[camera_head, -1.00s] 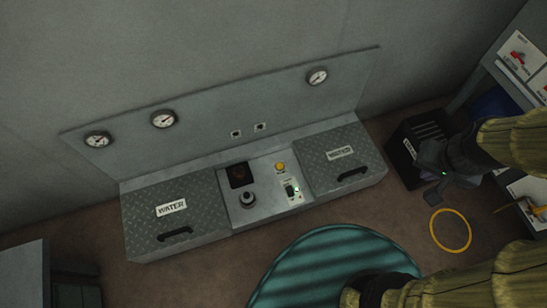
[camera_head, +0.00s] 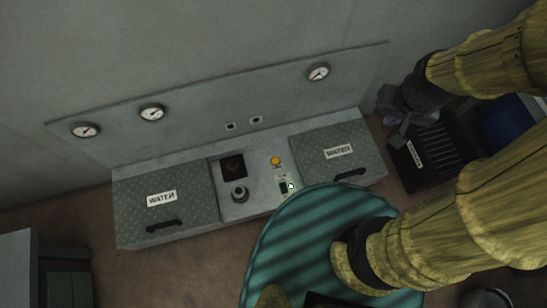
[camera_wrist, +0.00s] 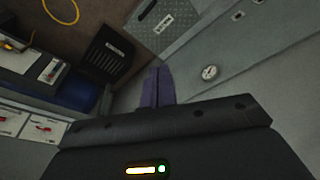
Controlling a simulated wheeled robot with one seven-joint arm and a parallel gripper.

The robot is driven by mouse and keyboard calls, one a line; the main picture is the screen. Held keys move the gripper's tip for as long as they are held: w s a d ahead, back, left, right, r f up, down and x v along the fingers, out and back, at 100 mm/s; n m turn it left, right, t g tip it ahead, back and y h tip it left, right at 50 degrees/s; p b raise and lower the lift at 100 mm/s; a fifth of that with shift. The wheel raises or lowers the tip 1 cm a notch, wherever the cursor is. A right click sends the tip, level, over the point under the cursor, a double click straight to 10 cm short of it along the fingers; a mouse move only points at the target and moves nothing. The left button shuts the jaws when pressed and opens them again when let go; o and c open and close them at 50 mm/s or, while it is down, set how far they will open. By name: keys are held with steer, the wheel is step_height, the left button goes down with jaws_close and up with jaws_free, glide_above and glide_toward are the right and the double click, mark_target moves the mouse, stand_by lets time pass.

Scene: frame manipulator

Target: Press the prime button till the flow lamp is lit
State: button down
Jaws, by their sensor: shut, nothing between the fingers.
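A round yellow-orange button (camera_head: 276,161) sits on the grey centre panel (camera_head: 262,203) of the low wall console. A dark square window (camera_head: 232,166) and a round dark knob (camera_head: 239,194) are to the left. I cannot read the small labels, nor tell which part is the flow lamp. My gripper (camera_head: 390,121) is by the wall right of the console, well apart from the button. In the wrist view its purple fingers (camera_wrist: 157,88) are shut together and empty.
Tread-plate WATER lids (camera_head: 165,200) (camera_head: 338,160) flank the panel. Several gauges (camera_head: 318,72) line the backboard. A black slotted box (camera_head: 428,155) stands below my gripper, with a blue object (camera_head: 510,125) beside it. My arm crosses the right side.

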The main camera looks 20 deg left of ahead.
steer(key=w+a+f+n+h+b, duration=0.1)
steer(key=w+a+f+n+b, duration=0.35)
steer(key=f, duration=0.75)
steer(key=w+a+f+n+h+b, duration=0.15)
steer(key=a+f+b, duration=0.45)
steer(key=f, duration=0.6)
steer(key=w+a+f+n+h+b, duration=0.1)
steer(key=w+a+f+n+b, duration=0.4)
steer(key=f, duration=0.7)
steer(key=a+f+n+t+b, duration=0.3)
steer(key=a+f+n+b, duration=0.2)
steer(key=f, duration=0.8)
steer(key=a+f+n+t+b, duration=0.2)
steer(key=a+f+n+b, duration=0.4)
steer(key=f, duration=0.7)
steer(key=a+b, duration=0.2)
steer(key=a, duration=0.1)
steer(key=shift+a+f+n+t, duration=0.2)
steer(key=shift+n+t, duration=0.1)
steer(key=shift+t, duration=0.1)
steer(key=shift+w, duration=0.1)
steer(key=b, duration=0.7)
glide_above(274, 162)
step_height(274, 162, down, 7)
steer(key=shift+r, duration=0.1)
steer(key=shift+f, duration=1)
